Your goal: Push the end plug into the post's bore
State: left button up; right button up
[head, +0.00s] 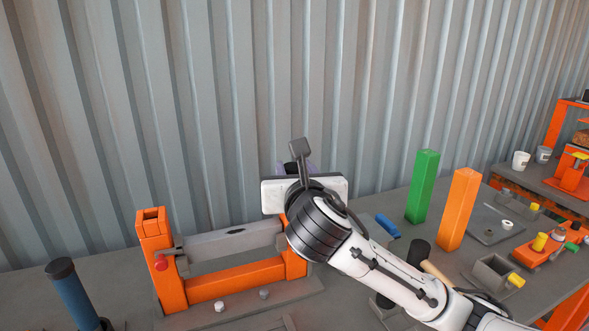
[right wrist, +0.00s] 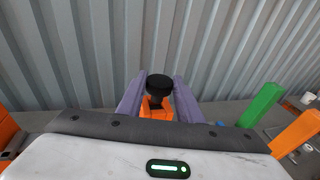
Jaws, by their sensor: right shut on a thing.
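My right gripper (head: 284,168) shows in the head view above the right end of the orange frame, its purple fingers mostly hidden behind its own body. In the right wrist view (right wrist: 159,88) its two fingers stand either side of a black plug (right wrist: 159,85) with a round head and narrower stem, and it is shut on it. Orange post (right wrist: 157,112) shows just below the plug; I cannot tell whether the plug is in a bore. The frame's right post (head: 294,265) is partly hidden by my arm. The left post (head: 152,245) has an open square top. My left gripper is not in view.
A green post (head: 422,187) and an orange post (head: 459,209) stand upright to the right. A blue cylinder with a dark cap (head: 75,292) is at front left. A grey box (head: 493,274) and small parts lie at right. The corrugated wall (head: 200,100) closes the back.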

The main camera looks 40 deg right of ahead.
jog(key=shift+f+b, duration=0.4)
jog(key=shift+f, duration=0.7)
jog(key=o, duration=1.1)
jog(key=v, duration=1)
jog(key=shift+p, duration=0.45)
jog(key=shift+s+a, duration=0.1)
jog(key=shift+s, duration=0.05)
